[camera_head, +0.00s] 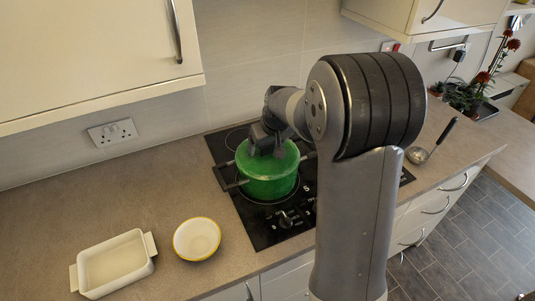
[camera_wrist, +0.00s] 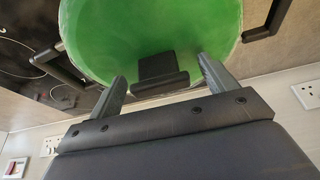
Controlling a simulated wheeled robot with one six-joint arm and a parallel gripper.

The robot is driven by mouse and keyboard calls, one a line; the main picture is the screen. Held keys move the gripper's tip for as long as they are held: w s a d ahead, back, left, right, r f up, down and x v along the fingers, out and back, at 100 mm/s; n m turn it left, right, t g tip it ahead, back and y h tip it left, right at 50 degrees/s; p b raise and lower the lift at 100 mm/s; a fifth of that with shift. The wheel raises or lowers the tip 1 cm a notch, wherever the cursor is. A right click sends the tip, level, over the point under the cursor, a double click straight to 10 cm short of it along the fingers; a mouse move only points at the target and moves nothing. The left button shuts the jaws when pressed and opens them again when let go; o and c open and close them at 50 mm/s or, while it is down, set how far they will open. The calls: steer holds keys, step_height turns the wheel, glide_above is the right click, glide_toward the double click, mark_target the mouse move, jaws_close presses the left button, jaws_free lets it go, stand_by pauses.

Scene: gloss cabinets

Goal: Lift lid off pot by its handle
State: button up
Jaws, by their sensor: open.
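The green pot (camera_head: 268,183) stands on the black hob with its green lid (camera_head: 285,160) on top. Its dark side handles (camera_head: 236,184) stick out to the left and right. My gripper (camera_head: 267,142) is over the lid, and the arm comes in from the right. In the wrist view the green lid (camera_wrist: 150,35) fills the top middle. The black lid handle (camera_wrist: 160,73) lies between the two fingers of my gripper (camera_wrist: 162,78), which are open with a gap on both sides of it. In the head view my gripper hides the lid handle.
The black hob (camera_head: 262,232) has knobs at its front. A white and yellow bowl (camera_head: 197,239) and a white baking dish (camera_head: 114,264) stand on the worktop at left. A ladle (camera_head: 418,155) lies at right. Wall cabinets (camera_head: 95,50) overhang the back.

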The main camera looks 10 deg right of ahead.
steer(key=shift+c, duration=0.6)
steer(key=c, duration=1.3)
steer(key=shift+r, duration=0.1)
